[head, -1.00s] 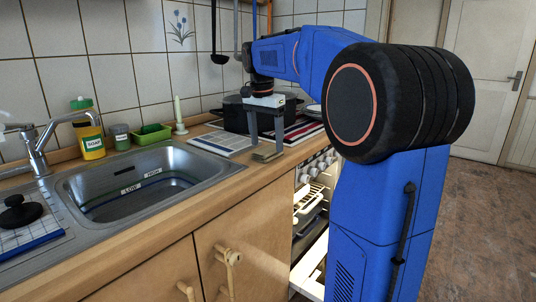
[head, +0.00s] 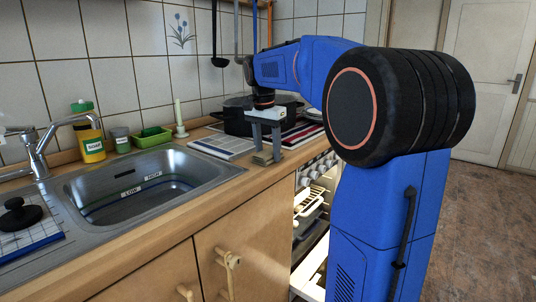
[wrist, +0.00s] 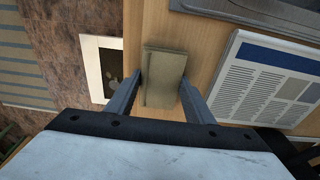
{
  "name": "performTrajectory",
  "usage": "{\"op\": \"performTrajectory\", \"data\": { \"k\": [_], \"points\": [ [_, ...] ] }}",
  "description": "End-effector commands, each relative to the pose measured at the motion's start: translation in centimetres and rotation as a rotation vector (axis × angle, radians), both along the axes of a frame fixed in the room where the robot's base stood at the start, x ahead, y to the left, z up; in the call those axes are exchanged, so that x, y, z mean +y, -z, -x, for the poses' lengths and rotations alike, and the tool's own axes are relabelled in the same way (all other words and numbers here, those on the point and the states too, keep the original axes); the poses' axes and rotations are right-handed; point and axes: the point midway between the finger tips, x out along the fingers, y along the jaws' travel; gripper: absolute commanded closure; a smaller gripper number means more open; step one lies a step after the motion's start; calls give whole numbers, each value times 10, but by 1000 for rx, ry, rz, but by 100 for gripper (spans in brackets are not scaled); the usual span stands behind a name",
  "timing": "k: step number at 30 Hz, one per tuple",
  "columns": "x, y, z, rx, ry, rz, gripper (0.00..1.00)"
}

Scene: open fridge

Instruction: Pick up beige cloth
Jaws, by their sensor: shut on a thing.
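The beige cloth (wrist: 163,76) is a small folded, flat pad in the wrist view, near the front edge of the wooden counter. In the head view it shows as a small stack (head: 263,158) just below my fingertips. My gripper (wrist: 160,82) has one finger on each side of the cloth and is shut on it. In the head view my gripper (head: 265,148) points down at the counter edge. Whether the cloth is clear of the counter is hard to tell.
A printed paper (wrist: 265,80) lies beside the cloth. The sink (head: 140,185) is to the left, and a dark pot (head: 237,118) stands behind my gripper. Below the counter edge is an open, lit compartment with racks (head: 310,215). Soap (head: 91,145) and a green tray (head: 152,138) stand behind the sink.

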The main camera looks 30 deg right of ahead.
Motion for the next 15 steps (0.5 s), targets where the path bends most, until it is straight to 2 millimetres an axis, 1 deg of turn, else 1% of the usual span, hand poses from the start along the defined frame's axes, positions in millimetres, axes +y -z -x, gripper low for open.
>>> {"op": "performTrajectory", "data": {
  "k": [5,12,15],
  "points": [
    [0,-18,-1,-3,0,1,77],
    [0,-62,-1,-3,1,1,77],
    [0,-77,-1,-2,0,0,77]
  ]
}}
